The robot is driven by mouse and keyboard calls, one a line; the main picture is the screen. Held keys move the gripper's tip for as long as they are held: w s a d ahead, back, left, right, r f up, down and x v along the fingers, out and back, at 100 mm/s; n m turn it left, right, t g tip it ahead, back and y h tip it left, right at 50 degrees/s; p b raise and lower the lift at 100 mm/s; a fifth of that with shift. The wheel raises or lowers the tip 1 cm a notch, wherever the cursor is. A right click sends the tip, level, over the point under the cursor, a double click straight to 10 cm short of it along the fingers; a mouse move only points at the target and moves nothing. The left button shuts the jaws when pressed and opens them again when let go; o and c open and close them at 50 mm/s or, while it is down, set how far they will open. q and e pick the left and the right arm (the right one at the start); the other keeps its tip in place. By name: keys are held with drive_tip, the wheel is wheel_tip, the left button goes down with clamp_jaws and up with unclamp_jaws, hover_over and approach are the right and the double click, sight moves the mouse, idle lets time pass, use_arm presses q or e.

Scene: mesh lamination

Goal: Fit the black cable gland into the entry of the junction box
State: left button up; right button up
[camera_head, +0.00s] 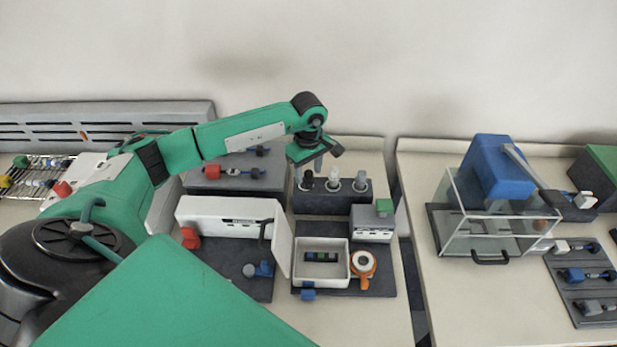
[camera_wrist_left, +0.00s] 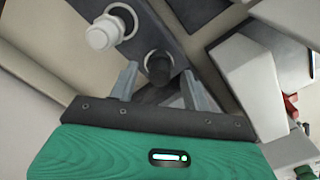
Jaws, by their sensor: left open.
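My left gripper (camera_head: 308,168) is open above the dark rack (camera_head: 330,202) at the back of the middle table. In the left wrist view the open fingers (camera_wrist_left: 159,70) straddle the black cable gland (camera_wrist_left: 158,66), with gaps on both sides; I cannot tell their exact height over it. The gland stands in the leftmost hole of the rack, and it also shows in the head view (camera_head: 308,181). The junction box seems to be the open white box (camera_head: 347,255) with a terminal strip (camera_head: 322,256) inside. I cannot make out its entry clearly. My right gripper is not in view.
Pale glands (camera_head: 334,181) stand in the rack beside the black one. A white housing with an open door (camera_head: 283,240) is left of the box. An orange ring-shaped item (camera_head: 363,264) and a small grey unit (camera_head: 372,224) are on its right. A glass case (camera_head: 480,232) stands on the right table.

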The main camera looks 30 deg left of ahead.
sight(308, 173)
use_arm(q)
drive_tip(key=shift+d+f, duration=0.1)
drive_tip(key=shift+f, duration=0.45)
clamp_jaws()
drive_tip(key=shift+r, duration=0.15)
drive_tip(key=shift+w+r, duration=0.1)
drive_tip(key=shift+r, duration=0.5)
wheel_tip(308, 173, up, 18)
drive_tip(key=b, duration=0.5)
drive_tip(key=shift+s+r, duration=0.2)
drive_tip(key=shift+r, duration=0.05)
